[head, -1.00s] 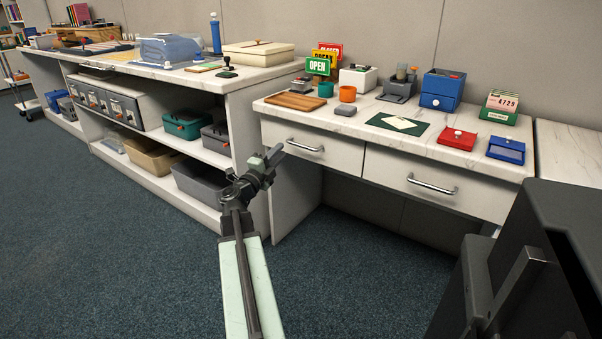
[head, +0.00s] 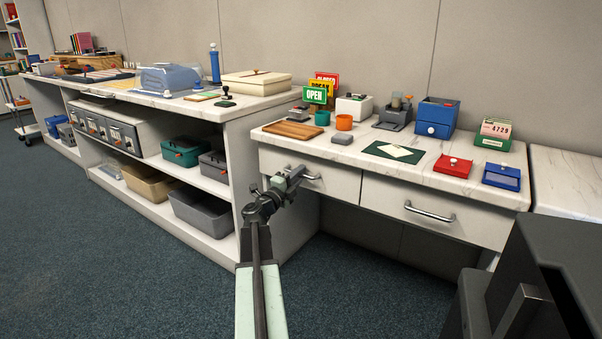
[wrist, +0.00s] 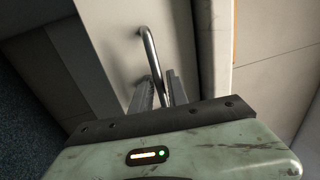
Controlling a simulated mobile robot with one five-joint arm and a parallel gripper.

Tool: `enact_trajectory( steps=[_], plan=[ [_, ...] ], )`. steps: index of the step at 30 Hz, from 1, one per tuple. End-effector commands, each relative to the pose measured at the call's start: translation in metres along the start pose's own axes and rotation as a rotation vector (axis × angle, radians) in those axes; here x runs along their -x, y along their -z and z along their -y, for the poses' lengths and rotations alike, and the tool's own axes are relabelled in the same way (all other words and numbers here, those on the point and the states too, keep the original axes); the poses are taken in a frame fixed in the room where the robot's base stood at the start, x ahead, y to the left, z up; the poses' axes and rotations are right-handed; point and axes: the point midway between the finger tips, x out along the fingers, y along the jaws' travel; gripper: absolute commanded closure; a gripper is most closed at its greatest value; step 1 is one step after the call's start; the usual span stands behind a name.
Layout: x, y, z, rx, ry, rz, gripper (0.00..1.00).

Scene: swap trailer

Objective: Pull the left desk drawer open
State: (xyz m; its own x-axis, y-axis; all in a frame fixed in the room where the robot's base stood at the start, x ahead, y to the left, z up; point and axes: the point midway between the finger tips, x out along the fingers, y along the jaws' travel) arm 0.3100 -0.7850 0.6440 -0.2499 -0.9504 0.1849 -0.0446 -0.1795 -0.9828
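The left desk drawer (head: 341,184) has a pale front and looks shut, level with the right drawer (head: 385,198). Its curved metal bar handle (head: 313,177) is partly hidden by my gripper (head: 295,175) in the head view. In the wrist view the handle (wrist: 151,55) runs down between the two grey fingers of my gripper (wrist: 160,88). The lower part of the bar is between or behind the fingers. I cannot tell whether the fingers press on it or stand slightly apart from it.
A shelf unit with bins (head: 203,214) stands close on the left. The carpet (head: 350,285) in front is clear.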

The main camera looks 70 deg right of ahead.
Motion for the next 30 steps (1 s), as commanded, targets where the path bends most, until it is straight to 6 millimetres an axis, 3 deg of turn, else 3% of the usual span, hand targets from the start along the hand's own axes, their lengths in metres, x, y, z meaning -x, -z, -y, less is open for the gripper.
enact_trajectory(
  steps=[2, 4, 30],
  plan=[
    [0.0003, 0.0001, -0.0002, 0.000, 0.000, 0.000, 0.83],
    [0.0003, 0.0001, -0.0002, 0.000, 0.000, 0.000, 1.00],
    [0.0000, 0.0006, -0.0005, 0.000, -0.001, -0.001, 1.00]
  ],
)
